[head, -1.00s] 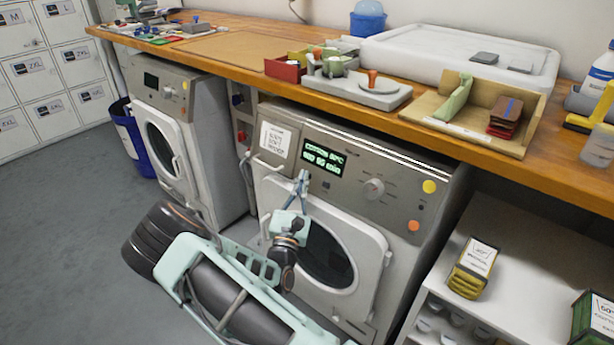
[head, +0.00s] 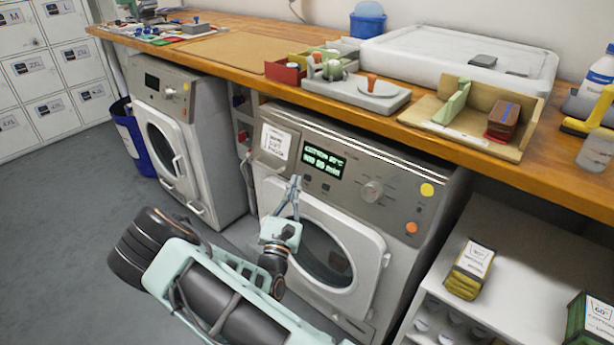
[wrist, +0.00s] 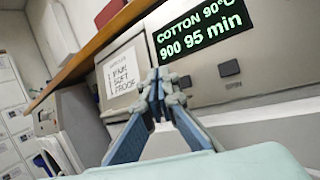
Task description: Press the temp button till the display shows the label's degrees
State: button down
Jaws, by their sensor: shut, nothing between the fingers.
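The washing machine (head: 345,150) on the right has a lit display (head: 324,163). In the wrist view the display (wrist: 203,28) reads COTTON 90°C, 900, 95 min.
A dial (head: 372,191), a yellow button (head: 427,190) and an orange button (head: 411,228) are farther right on the panel. The wooden counter (head: 222,52) overhangs the machines. A second machine (head: 172,125) stands left.

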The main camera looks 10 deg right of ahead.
jog(key=shift+s+a+r+p, duration=0.25)
jog(key=shift+s+a, duration=0.2)
jog(key=shift+a, duration=0.15)
jog(key=shift+s+a+r+p, duration=0.25)
jog(key=shift+s+a, duration=0.2)
jog(key=shift+a, duration=0.15)
jog(key=shift+r, duration=0.1)
dwell(0.7)
